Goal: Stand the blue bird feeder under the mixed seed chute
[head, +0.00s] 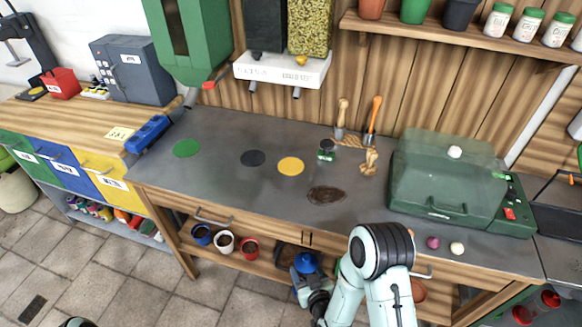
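The seed dispenser (283,70) hangs on the back wall. It has one hopper of dark seed and one of yellow-green mixed seed (310,27). The mixed seed chute (296,93) is the right-hand spout, above a yellow disc (290,166) on the bench. A blue domed thing, apparently the bird feeder (307,263), shows below the bench front at the lower shelf. My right gripper (301,287) is right at it, below the dome. Its fingers are too small and overlapped to tell whether they are closed on it. My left gripper is out of view.
The grey bench top (225,180) is mostly clear around the discs. A green-lidded box (447,178) fills the right end. Pots (224,242) line the lower shelf.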

